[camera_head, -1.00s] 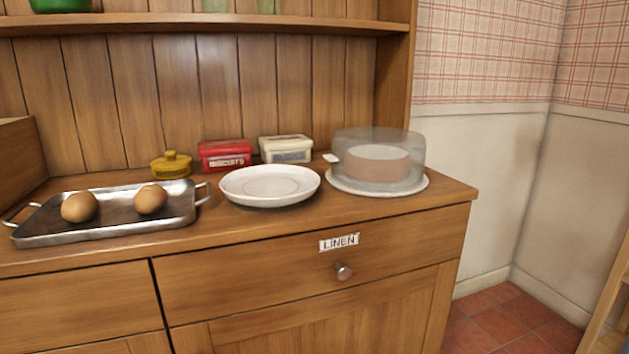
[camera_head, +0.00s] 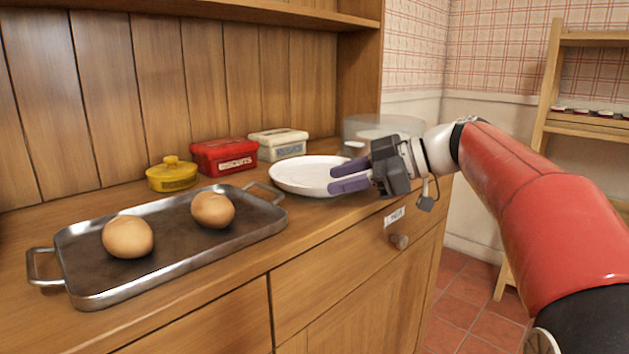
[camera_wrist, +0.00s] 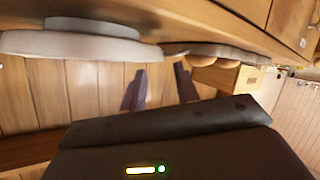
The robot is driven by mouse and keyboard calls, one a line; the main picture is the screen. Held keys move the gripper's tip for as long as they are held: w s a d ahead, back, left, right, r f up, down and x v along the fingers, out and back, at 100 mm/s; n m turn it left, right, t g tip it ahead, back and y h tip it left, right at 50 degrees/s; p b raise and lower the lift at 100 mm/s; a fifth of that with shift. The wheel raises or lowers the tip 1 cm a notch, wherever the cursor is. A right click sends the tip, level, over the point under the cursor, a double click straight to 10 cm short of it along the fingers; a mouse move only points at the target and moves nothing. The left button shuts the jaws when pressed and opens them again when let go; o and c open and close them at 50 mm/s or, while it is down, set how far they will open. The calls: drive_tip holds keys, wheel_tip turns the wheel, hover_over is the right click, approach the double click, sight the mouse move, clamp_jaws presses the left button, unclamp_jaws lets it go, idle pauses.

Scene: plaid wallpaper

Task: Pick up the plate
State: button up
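The white plate (camera_head: 300,174) lies flat on the wooden counter, right of the tray. My gripper (camera_head: 333,178) reaches in from the right with its purple fingers apart and nothing seen between them. Its fingertips overlap the plate's right front edge in the head view; I cannot tell whether they touch it. The wrist view appears upside down. There a pale disc, likely the plate (camera_wrist: 70,46), lies left of the open fingers (camera_wrist: 160,70). The plate's right end is partly hidden by my gripper in the head view.
A metal tray (camera_head: 82,285) holds two eggs (camera_head: 128,237). A yellow pot (camera_head: 172,174), a red tin (camera_head: 224,156) and a cream tin (camera_head: 278,144) stand behind. A clear cake dome (camera_head: 372,128) stands behind my gripper. The drawer knob (camera_head: 399,241) sticks out below.

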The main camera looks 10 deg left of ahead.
drive_tip(key=x, duration=0.5)
drive_tip(key=shift+s+a+f+p, duration=0.1)
drive_tip(key=shift+a+f+p, duration=0.1)
drive_tip(key=shift+p, duration=0.1)
clamp_jaws()
